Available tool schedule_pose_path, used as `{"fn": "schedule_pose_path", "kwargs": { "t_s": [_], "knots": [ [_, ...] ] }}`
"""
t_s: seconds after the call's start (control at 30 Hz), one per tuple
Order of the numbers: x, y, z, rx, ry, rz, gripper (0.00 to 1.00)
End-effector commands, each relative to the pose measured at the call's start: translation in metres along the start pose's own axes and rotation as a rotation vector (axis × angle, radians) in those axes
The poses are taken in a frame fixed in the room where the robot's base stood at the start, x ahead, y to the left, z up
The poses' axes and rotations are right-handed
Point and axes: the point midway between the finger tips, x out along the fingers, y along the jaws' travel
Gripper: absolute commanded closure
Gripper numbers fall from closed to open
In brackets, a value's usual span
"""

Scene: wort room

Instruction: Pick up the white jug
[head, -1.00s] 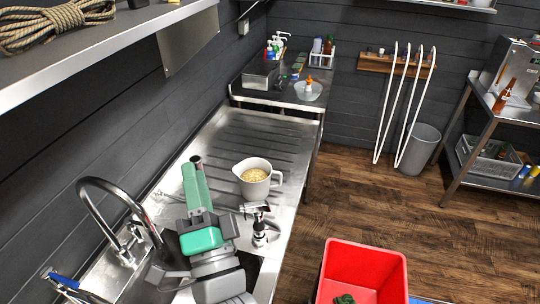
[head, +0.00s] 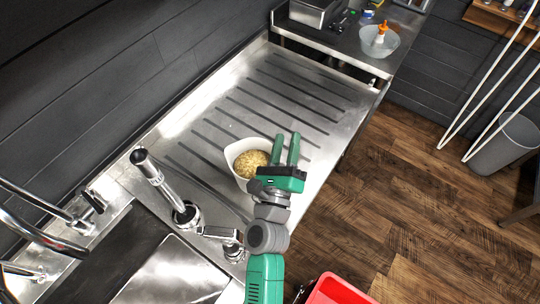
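The white jug (head: 236,152) stands upright on the ribbed steel drainboard (head: 302,85), with grainy tan contents in its open top. My gripper (head: 286,150) is at the jug's right side in the head view. Its two green fingers are apart, with a gap visible between them. The jug's handle is not visible; my gripper covers that side. I cannot tell whether a finger touches the jug.
The sink (head: 172,272) and a chrome tap (head: 40,238) lie at the lower left. A black-and-chrome fitting (head: 160,185) rises beside the jug. A clear bowl (head: 379,42) sits on the far counter. A red crate (head: 335,290) is below right. The far drainboard is clear.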

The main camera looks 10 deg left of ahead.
Motion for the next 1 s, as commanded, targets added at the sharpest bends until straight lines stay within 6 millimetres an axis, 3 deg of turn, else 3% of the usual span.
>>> {"fn": "schedule_pose_path", "kwargs": {
  "t_s": [0.03, 0.1, 0.5, 0.7, 1.0],
  "knots": [
    [-0.011, 0.017, -0.019, 0.051, 0.026, 0.012, 0.65],
    [-0.021, 0.03, -0.038, 0.133, 0.062, 0.013, 0.65],
    [-0.097, 0.113, -0.137, 0.629, 0.283, 0.004, 0.65],
    [-0.108, 0.122, -0.148, 0.701, 0.316, -0.009, 0.65],
    [-0.082, 0.124, -0.155, 0.697, 0.315, -0.009, 0.65]
  ]
}}
